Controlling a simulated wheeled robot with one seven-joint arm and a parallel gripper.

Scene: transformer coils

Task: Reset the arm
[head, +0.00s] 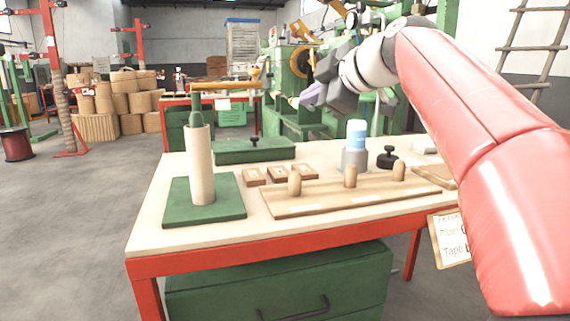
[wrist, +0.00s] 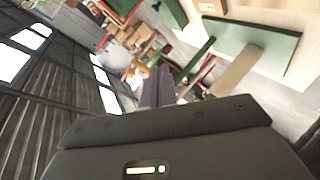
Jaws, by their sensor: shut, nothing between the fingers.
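My red and grey arm reaches in from the right in the head view. My gripper (head: 311,96) is held up in the air above the back of the workbench (head: 150,232), apart from everything on it. Its fingers are shut with nothing between them. In the wrist view the fingers (wrist: 158,86) stick up close together in the middle, and the picture is strongly tilted.
A cream cylinder (head: 201,170) stands on a green base (head: 177,210) at the bench's left.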

